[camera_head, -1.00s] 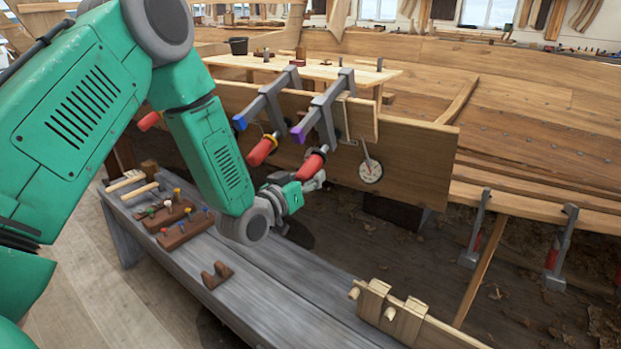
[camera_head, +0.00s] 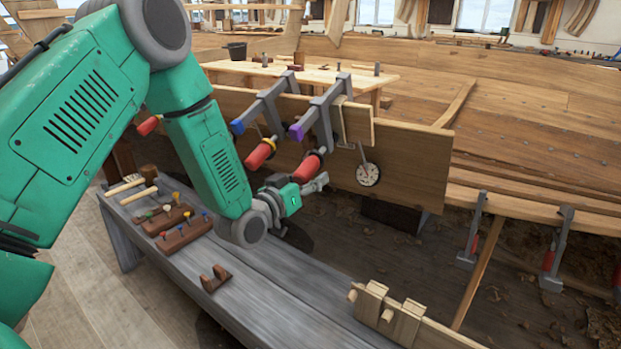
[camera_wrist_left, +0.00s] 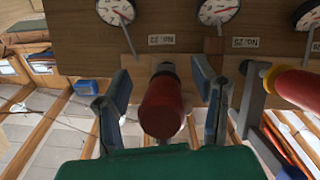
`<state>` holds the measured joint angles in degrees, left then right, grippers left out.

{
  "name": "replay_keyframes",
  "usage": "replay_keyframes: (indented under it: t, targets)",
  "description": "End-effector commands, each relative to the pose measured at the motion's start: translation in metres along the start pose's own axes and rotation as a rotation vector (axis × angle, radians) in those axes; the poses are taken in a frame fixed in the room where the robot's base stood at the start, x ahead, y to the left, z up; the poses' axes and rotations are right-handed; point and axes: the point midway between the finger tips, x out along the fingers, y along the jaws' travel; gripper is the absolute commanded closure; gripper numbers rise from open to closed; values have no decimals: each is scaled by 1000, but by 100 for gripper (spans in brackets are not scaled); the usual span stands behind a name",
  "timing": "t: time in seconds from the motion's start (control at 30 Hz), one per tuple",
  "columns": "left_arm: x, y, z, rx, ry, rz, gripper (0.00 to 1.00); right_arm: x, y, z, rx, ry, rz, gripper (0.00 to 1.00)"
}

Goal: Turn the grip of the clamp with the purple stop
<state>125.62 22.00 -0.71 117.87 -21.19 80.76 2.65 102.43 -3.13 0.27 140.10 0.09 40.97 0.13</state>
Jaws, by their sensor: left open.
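The clamp with the purple stop (camera_head: 297,132) hangs on the plank in the head view. Its red grip (camera_head: 308,167) points down and to the left. My left gripper (camera_head: 318,183) is at the lower end of this grip. In the left wrist view the red grip (camera_wrist_left: 162,106) lies between the two open fingers of my left gripper (camera_wrist_left: 165,120), with a gap visible on each side. Beside it is the clamp with the blue stop (camera_head: 238,126) and its red grip (camera_head: 259,154). That grip also shows at the right of the left wrist view (camera_wrist_left: 300,88). My right gripper is not in view.
A grey bench (camera_head: 275,292) below holds pegs in brown blocks (camera_head: 184,232) and a small brown cradle (camera_head: 215,278). A dial (camera_head: 368,174) hangs by the plank (camera_head: 412,165). More clamps (camera_head: 556,250) hang at the right.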

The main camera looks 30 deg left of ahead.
Motion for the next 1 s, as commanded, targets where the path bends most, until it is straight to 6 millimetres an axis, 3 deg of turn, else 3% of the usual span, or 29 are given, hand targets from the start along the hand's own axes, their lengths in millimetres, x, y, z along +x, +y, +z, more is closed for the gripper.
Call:
replay_keyframes:
  t: [0.17, 0.4, 0.6, 1.0]
  targets:
    - [-22, 0, 0, -1, -2, -1, 47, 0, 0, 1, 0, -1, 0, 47]
    - [-74, 0, 1, -1, -4, -1, 47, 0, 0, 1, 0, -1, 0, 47]
    - [-106, 0, 1, -1, -1, 0, 47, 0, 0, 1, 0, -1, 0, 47]
    - [-118, 1, 1, 1, 1, 1, 47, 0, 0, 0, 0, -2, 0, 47]
